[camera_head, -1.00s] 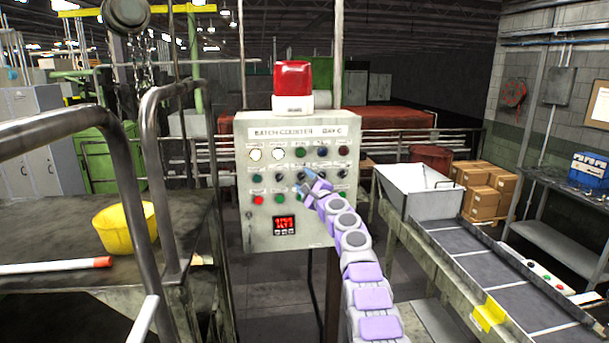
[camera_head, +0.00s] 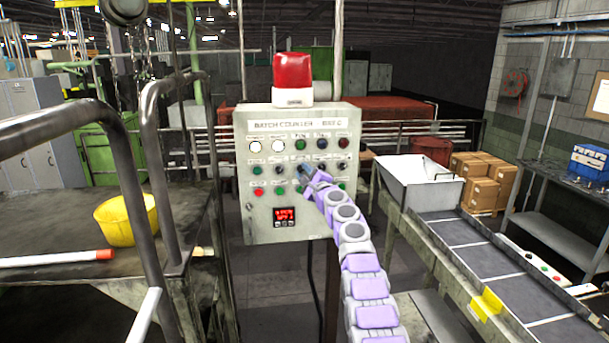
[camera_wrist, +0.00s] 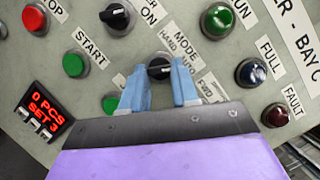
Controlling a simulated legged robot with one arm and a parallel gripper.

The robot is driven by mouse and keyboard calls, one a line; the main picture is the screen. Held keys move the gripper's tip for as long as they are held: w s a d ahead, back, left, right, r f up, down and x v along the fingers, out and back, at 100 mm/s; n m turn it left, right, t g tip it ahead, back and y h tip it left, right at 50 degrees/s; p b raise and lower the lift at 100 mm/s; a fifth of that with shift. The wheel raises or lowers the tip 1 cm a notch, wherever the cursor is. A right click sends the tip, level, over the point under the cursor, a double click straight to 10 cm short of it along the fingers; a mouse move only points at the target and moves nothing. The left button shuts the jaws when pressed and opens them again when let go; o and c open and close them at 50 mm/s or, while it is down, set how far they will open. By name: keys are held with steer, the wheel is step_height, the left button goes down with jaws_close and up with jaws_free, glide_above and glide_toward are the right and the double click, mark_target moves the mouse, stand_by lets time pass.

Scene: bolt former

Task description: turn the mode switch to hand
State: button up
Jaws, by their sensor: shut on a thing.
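The mode switch (camera_wrist: 160,67) is a black rotary knob with a pale mark, under a MODE label with HAND and AUTO, in the wrist view. My gripper (camera_wrist: 158,88) has its two blue fingers on either side of this knob and is shut on it. The mark's exact direction is hard to read. In the head view my gripper (camera_head: 308,176) is at the middle row of the grey batch counter panel (camera_head: 256,222), and it hides the switch there.
Close around the switch are another black knob (camera_wrist: 117,17), a green button (camera_wrist: 216,21), a dark blue button (camera_wrist: 251,73) and a green START button (camera_wrist: 75,64). A red beacon (camera_head: 292,73) tops the panel. A railing (camera_head: 150,150) stands left and a conveyor (camera_head: 470,250) right.

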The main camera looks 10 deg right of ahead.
steer(key=shift+f, duration=0.1)
jaws_close()
